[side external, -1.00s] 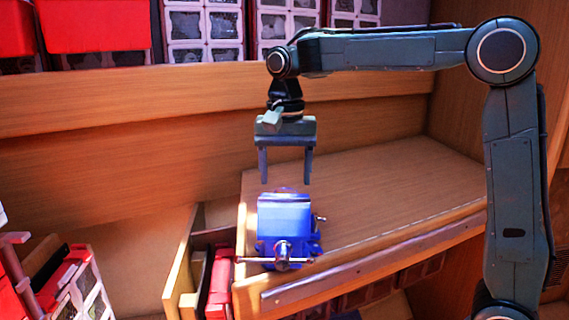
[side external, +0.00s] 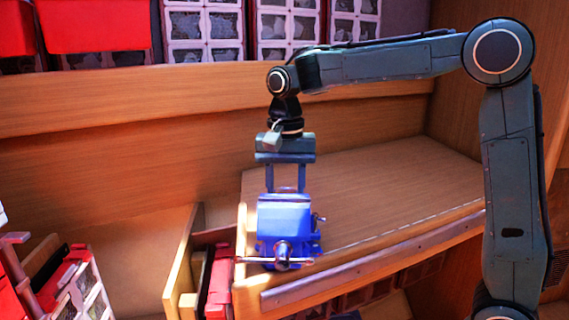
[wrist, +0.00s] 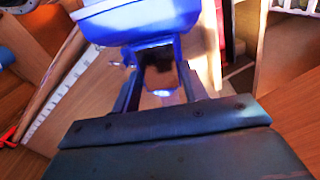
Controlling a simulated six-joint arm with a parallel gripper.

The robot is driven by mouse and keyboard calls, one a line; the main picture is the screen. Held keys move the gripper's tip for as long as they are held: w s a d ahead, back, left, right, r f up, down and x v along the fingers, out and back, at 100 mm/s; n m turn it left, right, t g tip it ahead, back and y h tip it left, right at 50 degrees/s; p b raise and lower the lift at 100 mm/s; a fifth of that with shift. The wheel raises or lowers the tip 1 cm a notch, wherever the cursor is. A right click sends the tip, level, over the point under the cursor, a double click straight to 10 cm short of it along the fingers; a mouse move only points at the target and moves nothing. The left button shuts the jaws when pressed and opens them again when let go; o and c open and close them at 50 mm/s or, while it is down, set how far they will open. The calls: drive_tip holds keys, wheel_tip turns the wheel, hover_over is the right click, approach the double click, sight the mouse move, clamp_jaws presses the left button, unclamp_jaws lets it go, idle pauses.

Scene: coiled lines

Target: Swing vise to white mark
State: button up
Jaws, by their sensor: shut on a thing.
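The blue vise (side external: 284,220) stands upright on the front left part of the wooden bench, with its metal screw and handle at the front. My gripper (side external: 286,189) points straight down from above. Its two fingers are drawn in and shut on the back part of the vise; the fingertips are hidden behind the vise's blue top. In the wrist view the vise (wrist: 138,22) fills the top middle, with the gripper fingers (wrist: 155,68) reaching to it. A bright white spot (wrist: 162,93) shows between the fingers; I cannot tell if it is a mark or glare.
The bench top (side external: 400,180) is clear to the right and behind. A red item (side external: 219,285) sits in a compartment left of the vise. Red bins (side external: 95,25) stand on the shelf above.

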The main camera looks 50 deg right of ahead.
drive_tip(key=shift+w+a+n, duration=0.25)
drive_tip(key=shift+a+n, duration=0.05)
drive_tip(key=shift+n, duration=0.6)
drive_tip(key=shift+w+a+n, duration=0.25)
drive_tip(key=shift+a+n, duration=0.05)
drive_tip(key=shift+n, duration=0.6)
drive_tip(key=shift+w+a+n, duration=0.25)
drive_tip(key=shift+a+n, duration=0.05)
drive_tip(key=shift+n, duration=0.6)
drive_tip(key=o, duration=1.4)
drive_tip(key=shift+r, duration=0.15)
drive_tip(key=shift+r, duration=6.75)
drive_tip(key=shift+s, duration=0.1)
